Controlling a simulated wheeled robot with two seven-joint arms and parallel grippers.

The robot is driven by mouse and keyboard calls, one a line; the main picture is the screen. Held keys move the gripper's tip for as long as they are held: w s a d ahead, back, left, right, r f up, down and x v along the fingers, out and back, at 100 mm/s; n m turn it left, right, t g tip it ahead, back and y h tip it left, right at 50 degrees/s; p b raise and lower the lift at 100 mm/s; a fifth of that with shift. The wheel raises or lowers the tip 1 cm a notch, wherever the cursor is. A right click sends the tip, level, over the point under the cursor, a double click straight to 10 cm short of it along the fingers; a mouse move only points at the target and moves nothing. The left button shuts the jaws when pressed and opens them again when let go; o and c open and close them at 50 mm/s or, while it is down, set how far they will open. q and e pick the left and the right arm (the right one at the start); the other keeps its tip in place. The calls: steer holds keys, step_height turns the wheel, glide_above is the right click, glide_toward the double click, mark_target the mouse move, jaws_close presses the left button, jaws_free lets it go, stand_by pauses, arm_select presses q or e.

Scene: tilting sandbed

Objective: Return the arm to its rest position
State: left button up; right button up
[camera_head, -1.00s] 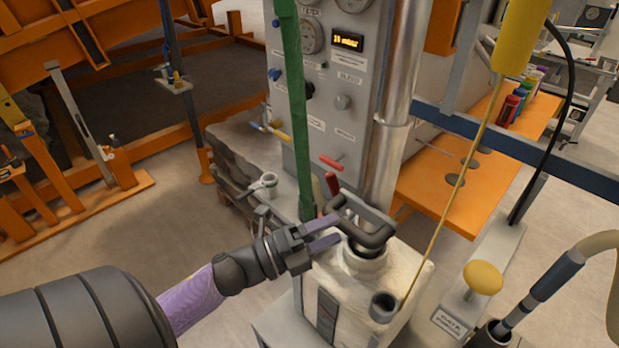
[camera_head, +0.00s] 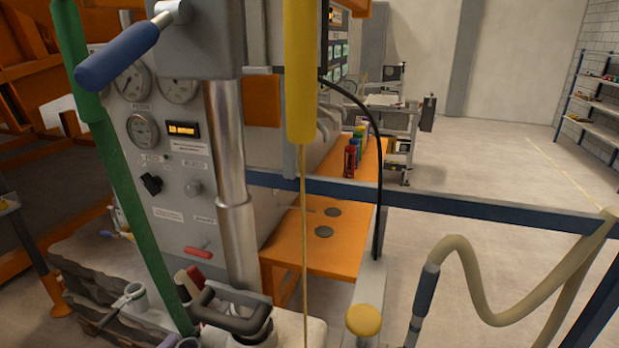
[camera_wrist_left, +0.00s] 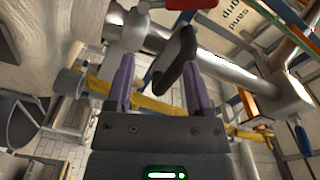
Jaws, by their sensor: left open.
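My left gripper (camera_wrist_left: 160,88) shows only in the left wrist view, with its two purple fingers apart. A black handle (camera_wrist_left: 176,62) reaches into the space between the fingers. I cannot tell whether it touches them. In the head view a black looped handle (camera_head: 236,318) tops a pale container at the bottom edge, and most of the container is cut off. My left arm and gripper are out of the head view. No right arm or gripper shows.
A grey gauge panel (camera_head: 172,190) with a metal pipe (camera_head: 232,190) stands behind the handle. A blue rail (camera_head: 450,205) crosses the right. Open floor (camera_head: 480,150) lies beyond.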

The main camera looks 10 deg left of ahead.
arm_select(q)
steer(key=s+d+f+n+g+y, duration=0.1)
steer(key=s+d+f+n+g, duration=0.7)
steer(key=s+d+n+g, duration=0.5)
step_height(320, 180, down, 32)
steer(key=s+a+g+b, duration=0.1)
steer(key=s+g+b, duration=0.15)
steer(key=b, duration=0.85)
steer(key=s+a+f+g+y+b, duration=0.1)
steer(key=s+a+f+b, duration=0.2)
steer(key=s+f+b, duration=0.4)
steer(key=s+f, duration=0.5)
steer(key=f, duration=0.3)
steer(key=shift+g, duration=0.35)
steer(key=shift+a+f, duration=0.1)
